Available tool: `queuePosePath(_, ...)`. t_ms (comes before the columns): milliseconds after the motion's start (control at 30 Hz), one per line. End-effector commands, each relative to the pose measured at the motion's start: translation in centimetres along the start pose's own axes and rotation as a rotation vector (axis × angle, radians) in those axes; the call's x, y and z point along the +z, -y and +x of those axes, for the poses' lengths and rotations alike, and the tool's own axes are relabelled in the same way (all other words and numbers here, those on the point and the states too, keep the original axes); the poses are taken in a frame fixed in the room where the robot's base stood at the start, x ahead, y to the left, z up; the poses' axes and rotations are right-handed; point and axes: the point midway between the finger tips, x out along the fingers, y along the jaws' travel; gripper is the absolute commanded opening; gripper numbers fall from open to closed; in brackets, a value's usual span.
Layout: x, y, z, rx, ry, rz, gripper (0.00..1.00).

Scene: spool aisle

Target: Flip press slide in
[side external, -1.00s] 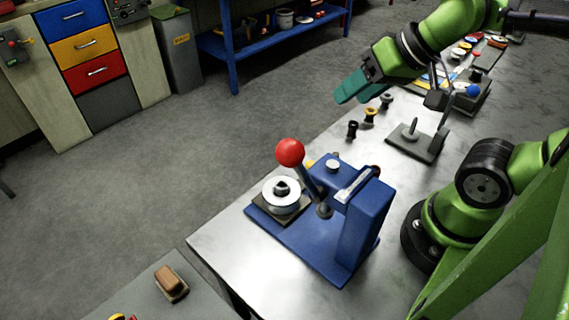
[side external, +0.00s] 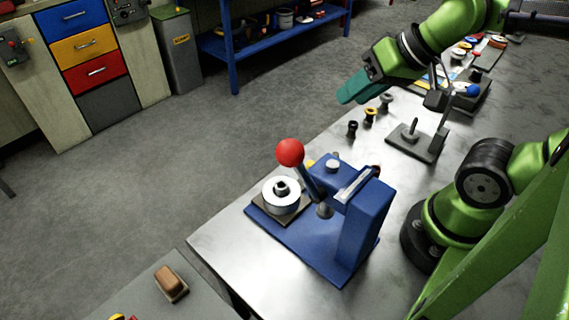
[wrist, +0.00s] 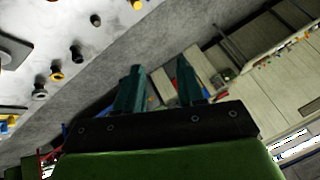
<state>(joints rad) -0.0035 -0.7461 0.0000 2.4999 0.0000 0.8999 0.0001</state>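A blue press (side external: 362,222) stands on the metal table, with a red ball (side external: 290,152) on the end of its tilted lever. A dark slide plate (side external: 262,219) sits at the left of the press, out from under its head. A white spool (side external: 282,203) with a dark core stands on that plate. My gripper (side external: 347,95) has teal fingers and hangs high, beyond the press and near the table's far left edge. In the wrist view its two fingertips (wrist: 160,68) are apart with nothing between them. The press is not clearly visible in the wrist view.
Several small dark and yellow spools (side external: 370,115) stand in a row on the table. A grey stand with an upright pin (side external: 413,140) is beside them. A lower grey surface holds a brown block (side external: 171,283). The table between press and small spools is clear.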

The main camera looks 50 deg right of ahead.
Motion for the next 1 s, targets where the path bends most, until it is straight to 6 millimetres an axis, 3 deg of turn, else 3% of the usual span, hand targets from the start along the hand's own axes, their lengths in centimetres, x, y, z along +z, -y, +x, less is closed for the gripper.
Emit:
queuePosePath(33, 0.2, 0.0, 0.3, 0.004, 0.015, -0.001, 0.31)
queuePosePath(233, -0.3, 0.5, 2.6, 0.035, 0.113, -0.015, 0.0)
queuePosePath(567, -4.1, 3.2, 7.9, 0.126, 0.354, -0.102, 0.0)
queuePosePath(1000, -6.8, 6.2, 17.5, 0.269, 0.697, -0.237, 0.0)
